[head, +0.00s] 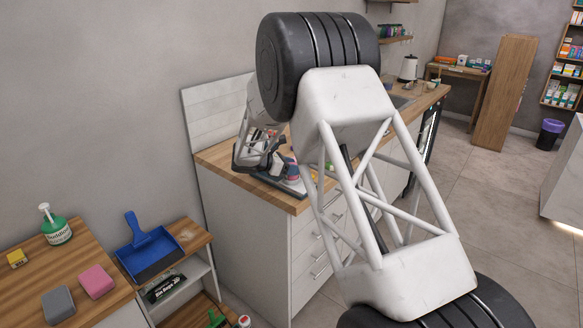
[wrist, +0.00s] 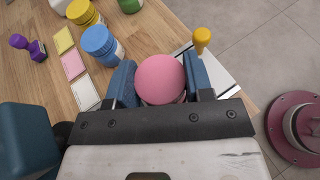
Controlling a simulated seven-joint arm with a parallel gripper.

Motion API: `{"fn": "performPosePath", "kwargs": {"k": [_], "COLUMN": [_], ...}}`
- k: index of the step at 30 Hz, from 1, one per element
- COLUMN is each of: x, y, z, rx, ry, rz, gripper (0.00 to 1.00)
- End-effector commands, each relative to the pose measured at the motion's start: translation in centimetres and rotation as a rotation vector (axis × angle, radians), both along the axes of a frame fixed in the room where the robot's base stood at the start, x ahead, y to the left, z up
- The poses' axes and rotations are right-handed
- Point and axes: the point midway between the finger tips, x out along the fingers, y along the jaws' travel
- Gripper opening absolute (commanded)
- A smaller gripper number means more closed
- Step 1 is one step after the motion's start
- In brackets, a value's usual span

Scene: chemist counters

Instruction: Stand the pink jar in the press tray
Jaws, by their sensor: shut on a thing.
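The pink jar (wrist: 160,78) has a round pink lid and sits between the two blue fingers of my gripper (wrist: 160,82) in the wrist view. My gripper is shut on it. In the head view the pink jar (head: 292,172) shows small beside the dark gripper (head: 268,155), near the counter's front corner. A pale flat tray with a dark edge (wrist: 217,77) lies below and to the right of the jar in the wrist view; it looks like the press tray. I cannot tell whether the jar touches it. My fingers and wrist hide the jar's base.
A yellow knob (wrist: 202,38) stands just past the jar. A blue-lidded jar (wrist: 100,42) is close to the left finger, with a yellow-lidded jar (wrist: 82,12) behind it. Coloured pads (wrist: 73,64) and a purple object (wrist: 34,48) lie further left. The counter edge drops to floor at right.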

Motion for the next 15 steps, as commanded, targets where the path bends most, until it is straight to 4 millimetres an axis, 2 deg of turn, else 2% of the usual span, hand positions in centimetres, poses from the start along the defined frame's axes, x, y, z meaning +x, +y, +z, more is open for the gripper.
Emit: {"fn": "performPosePath", "kwargs": {"k": [14, 15], "x": [0.0, 0.0], "y": [0.01, 0.0], "z": [-0.59, -0.61], "rx": [0.0, 0.0], "ry": [0.001, 0.001], "rz": [0.0, 0.0], "gripper": [0.24, 0.5]}}
